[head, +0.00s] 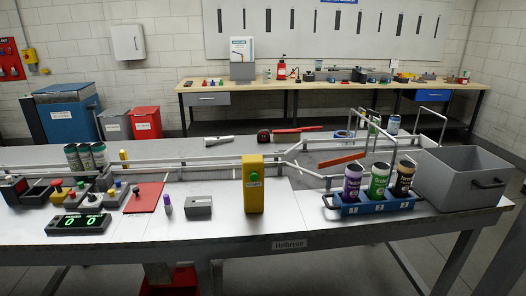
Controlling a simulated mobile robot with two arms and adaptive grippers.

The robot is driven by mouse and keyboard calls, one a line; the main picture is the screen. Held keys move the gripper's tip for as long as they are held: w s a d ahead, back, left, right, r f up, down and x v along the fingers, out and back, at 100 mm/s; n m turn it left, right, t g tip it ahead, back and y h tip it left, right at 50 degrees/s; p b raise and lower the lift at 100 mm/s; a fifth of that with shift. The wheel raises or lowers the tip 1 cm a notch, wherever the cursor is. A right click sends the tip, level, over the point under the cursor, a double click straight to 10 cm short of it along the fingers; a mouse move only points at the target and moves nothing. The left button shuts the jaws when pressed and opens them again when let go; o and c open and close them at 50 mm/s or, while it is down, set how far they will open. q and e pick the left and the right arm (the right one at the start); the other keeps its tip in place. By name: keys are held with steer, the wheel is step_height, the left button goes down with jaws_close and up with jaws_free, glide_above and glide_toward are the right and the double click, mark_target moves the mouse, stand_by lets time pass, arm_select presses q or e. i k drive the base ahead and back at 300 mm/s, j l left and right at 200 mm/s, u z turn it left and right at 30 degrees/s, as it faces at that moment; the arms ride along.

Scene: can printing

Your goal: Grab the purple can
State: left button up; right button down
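The purple can (352,182) stands upright in the leftmost slot of a blue carrier (375,206) on the right part of the near table. Its base is hidden by the carrier. A green can (378,181) stands in the middle slot, and a dark can with a tan label (403,178) stands in the right slot. The carrier has dark handles at its ends. Neither of my grippers shows in the head view.
A grey bin (457,183) stands right of the carrier. A yellow post (253,183) stands to its left. Metal rails (195,160) run behind, with several cans (85,157) at the left. Bare tabletop (300,222) lies between post and carrier.

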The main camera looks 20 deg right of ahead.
mark_target(353, 176)
steer(key=z, duration=1.25)
steer(key=i+j, duration=0.15)
steer(key=j, duration=0.25)
steer(key=i+j, duration=0.1)
steer(key=j, duration=0.3)
steer(key=i+j, duration=0.15)
steer(key=j, duration=0.3)
